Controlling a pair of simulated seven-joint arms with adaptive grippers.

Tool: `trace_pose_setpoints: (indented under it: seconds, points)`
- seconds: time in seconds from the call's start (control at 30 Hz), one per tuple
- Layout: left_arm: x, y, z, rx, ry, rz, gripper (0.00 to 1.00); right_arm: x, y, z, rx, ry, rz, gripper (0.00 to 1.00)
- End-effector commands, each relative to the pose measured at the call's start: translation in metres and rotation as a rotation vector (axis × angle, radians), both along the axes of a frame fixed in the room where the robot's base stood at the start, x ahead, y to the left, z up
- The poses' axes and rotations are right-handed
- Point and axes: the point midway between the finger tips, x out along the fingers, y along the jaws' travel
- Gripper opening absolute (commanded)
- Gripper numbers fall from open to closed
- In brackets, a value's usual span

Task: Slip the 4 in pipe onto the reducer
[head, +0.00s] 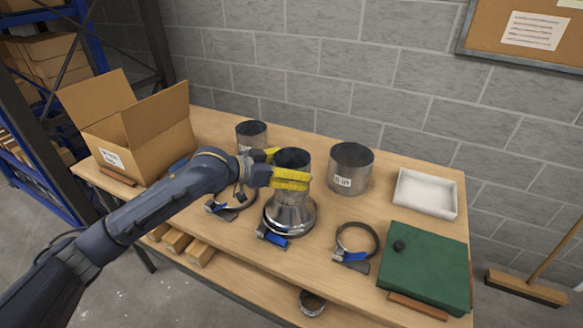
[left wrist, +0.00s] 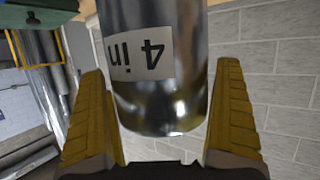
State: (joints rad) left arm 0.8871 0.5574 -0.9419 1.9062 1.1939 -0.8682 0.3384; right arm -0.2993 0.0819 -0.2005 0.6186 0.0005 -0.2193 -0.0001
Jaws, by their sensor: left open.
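The 4 in pipe (head: 292,159) stands upright over the reducer (head: 290,217), in line with it, near the table's middle. My yellow finger hides part of the pipe's lower side, so I cannot tell how far it sits over the reducer. My left gripper (head: 281,166) is open, with its fingers on either side of the pipe. In the left wrist view the pipe (left wrist: 160,100) lies between the two fingers with gaps beside it. Its "4 in" label (left wrist: 140,52) shows upside down. My right gripper is not in view.
Two other ducts, a smaller one (head: 251,136) and an 8 in one (head: 350,168), stand behind. A loose clamp (head: 356,245), a green case (head: 428,267) and a white tray (head: 426,193) are to the right. An open cardboard box (head: 130,130) stands at left.

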Motion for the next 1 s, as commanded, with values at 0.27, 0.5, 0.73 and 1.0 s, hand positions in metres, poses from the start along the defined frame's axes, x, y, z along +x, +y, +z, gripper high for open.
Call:
trace_pose_setpoints:
  seconds: [0.27,0.5,0.73,1.0]
  points:
    - [-0.015,0.025,0.012,0.001,-0.001,0.001,1.00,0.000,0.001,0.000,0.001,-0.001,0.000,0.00]
    - [-0.036,0.057,0.027,0.002,-0.001,0.001,1.00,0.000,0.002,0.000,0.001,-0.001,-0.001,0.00]
    - [-0.051,0.080,0.038,0.000,-0.001,0.002,1.00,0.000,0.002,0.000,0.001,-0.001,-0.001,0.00]
    - [-0.059,0.091,0.044,-0.001,-0.001,0.000,1.00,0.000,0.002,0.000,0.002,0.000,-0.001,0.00]
